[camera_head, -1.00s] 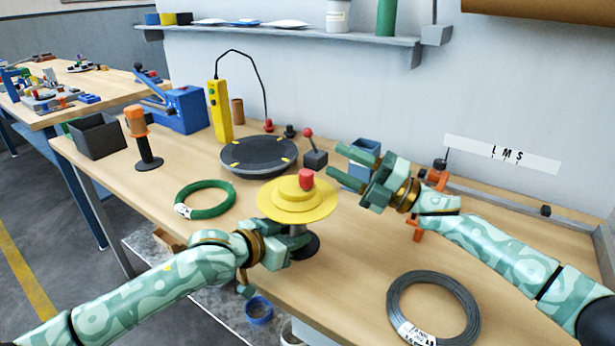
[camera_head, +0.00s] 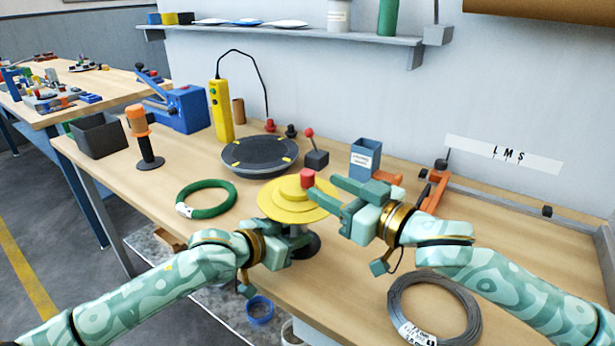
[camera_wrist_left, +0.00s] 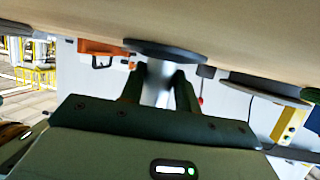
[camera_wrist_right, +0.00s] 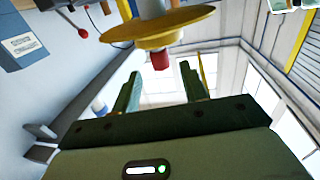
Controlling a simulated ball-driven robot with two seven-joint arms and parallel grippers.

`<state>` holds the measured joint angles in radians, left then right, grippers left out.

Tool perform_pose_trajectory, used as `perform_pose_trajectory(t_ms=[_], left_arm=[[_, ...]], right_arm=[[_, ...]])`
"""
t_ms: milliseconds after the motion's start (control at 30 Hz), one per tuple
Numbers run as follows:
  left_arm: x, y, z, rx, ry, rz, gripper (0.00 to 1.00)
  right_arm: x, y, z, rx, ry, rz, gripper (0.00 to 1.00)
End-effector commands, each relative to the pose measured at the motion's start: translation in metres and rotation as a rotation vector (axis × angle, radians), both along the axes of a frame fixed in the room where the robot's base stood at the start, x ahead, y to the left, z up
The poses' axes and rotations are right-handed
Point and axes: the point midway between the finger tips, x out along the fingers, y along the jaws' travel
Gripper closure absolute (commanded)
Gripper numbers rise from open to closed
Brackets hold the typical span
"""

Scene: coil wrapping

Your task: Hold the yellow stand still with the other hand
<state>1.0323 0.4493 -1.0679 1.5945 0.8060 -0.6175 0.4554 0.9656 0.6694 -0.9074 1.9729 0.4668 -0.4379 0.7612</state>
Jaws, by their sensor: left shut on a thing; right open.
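The yellow stand (camera_head: 275,209) is a stepped yellow disc with a red knob (camera_head: 307,179) on top, a grey post and a dark round base. It stands upright on the bench. My left gripper (camera_head: 301,239) is below the disc, shut on the grey post, which shows between its fingers in the left wrist view (camera_wrist_left: 157,88). My right gripper (camera_head: 325,189) is open and empty, just right of the red knob. In the right wrist view the knob (camera_wrist_right: 161,60) lies ahead, between the lines of its fingers, with the yellow disc (camera_wrist_right: 185,26) beyond.
A green coil (camera_head: 232,192) lies left of the stand and a grey coil (camera_head: 398,309) lies at the front right. The bench between the coils is partly clear.

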Motion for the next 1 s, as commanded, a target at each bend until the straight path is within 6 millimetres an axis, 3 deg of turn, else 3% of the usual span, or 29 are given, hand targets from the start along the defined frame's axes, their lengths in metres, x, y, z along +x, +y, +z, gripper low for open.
perform_pose_trajectory(t_ms=[100, 300, 667, 833, 1000], left_arm=[[0.0, 0.0, -0.001, 0.002, 0.002, 0.001, 1.0], [0.0, 0.001, -0.001, 0.002, 0.002, 0.001, 1.0], [0.0, 0.001, -0.001, 0.002, 0.002, 0.001, 1.0], [0.0, 0.001, -0.001, 0.002, 0.002, 0.001, 1.0], [0.0, 0.001, -0.001, 0.002, 0.002, 0.001, 1.0]], right_arm=[[0.019, 0.019, 0.001, 0.002, -0.002, 0.002, 0.56], [0.039, 0.038, 0.001, -0.001, -0.004, 0.0, 0.56], [0.043, 0.043, 0.0, -0.001, -0.003, 0.001, 0.56], [0.043, 0.042, 0.0, -0.001, -0.003, 0.0, 0.99], [0.043, 0.043, 0.0, -0.002, -0.004, 0.003, 0.99]])
